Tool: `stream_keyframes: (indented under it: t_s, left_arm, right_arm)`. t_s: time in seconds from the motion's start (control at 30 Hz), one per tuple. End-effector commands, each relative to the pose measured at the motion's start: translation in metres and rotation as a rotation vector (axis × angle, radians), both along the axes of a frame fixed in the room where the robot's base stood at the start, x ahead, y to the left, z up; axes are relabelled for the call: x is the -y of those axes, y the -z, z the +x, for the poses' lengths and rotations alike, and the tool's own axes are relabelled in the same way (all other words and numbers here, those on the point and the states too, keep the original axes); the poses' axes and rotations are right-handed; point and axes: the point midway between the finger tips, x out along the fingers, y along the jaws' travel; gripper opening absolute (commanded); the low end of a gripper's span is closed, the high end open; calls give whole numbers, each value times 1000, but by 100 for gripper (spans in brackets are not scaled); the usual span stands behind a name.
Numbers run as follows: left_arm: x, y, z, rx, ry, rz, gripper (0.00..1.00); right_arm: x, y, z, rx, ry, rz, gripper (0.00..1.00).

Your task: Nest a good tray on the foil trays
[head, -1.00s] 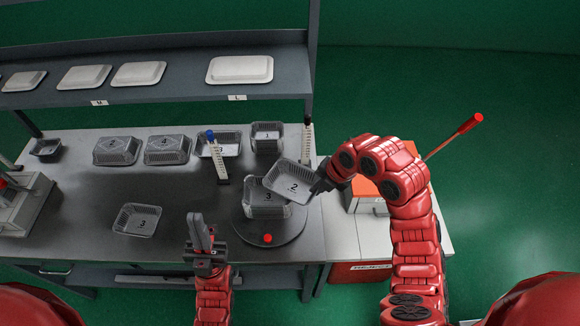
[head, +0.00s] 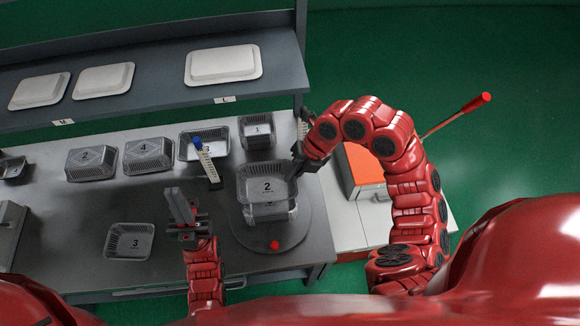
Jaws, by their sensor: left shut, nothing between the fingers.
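A foil tray marked 2 (head: 266,186) is level over the foil tray stack (head: 272,213) on a round dark plate (head: 305,238). Whether it rests in the stack or hangs just above is hard to tell. My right gripper (head: 298,163) is at the tray's right rim and appears shut on it; the fingertips are partly hidden. My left gripper (head: 175,206) is shut and empty, left of the plate, above the bench.
Trays marked 2 (head: 92,162), 4 (head: 149,155), 3 (head: 131,241) and 1 (head: 257,131) stand on the bench. White lids (head: 222,64) lie on the shelf.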

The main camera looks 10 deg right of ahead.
Motion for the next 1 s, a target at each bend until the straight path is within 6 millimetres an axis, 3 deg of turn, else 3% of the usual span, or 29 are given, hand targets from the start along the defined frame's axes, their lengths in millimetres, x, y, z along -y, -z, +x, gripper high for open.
stream_keyframes:
  t_s: [0.37,0.5,1.0]
  left_arm:
    - [0,10,0,0,0,0,0]
    - [0,28,0,0,0,0,0]
    - [0,32,0,0,0,0,0]
  right_arm:
    - [0,37,-1,-3,0,-3,0]
    - [0,50,1,2,1,2,0]
    - [0,52,0,1,0,0,0]
